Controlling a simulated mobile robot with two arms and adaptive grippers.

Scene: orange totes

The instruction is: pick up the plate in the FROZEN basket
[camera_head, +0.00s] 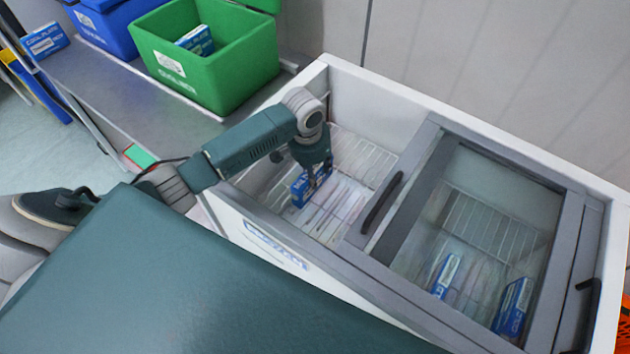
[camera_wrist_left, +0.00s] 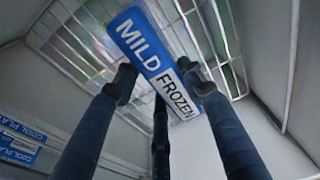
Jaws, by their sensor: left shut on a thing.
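The plate is a blue and white box (camera_head: 303,190) inside the open left bay of the white chest freezer (camera_head: 232,222). In the left wrist view the box (camera_wrist_left: 150,48) shows the words MILD FROZEN. My left gripper (camera_head: 317,172) reaches down into the bay and is shut on this box. In the left wrist view its fingers (camera_wrist_left: 160,85) close around the box near its lettered face. A wire basket (camera_head: 372,157) lies below and behind it. Whether the box touches the basket is hard to tell. My right gripper is not in view.
A grey-framed glass lid (camera_head: 480,225) covers the right bay, with blue boxes (camera_head: 512,305) under it. The lid's dark handle (camera_head: 381,203) borders the open bay. A green bin (camera_head: 225,75) and a blue bin (camera_head: 105,25) stand on the metal counter (camera_head: 95,85).

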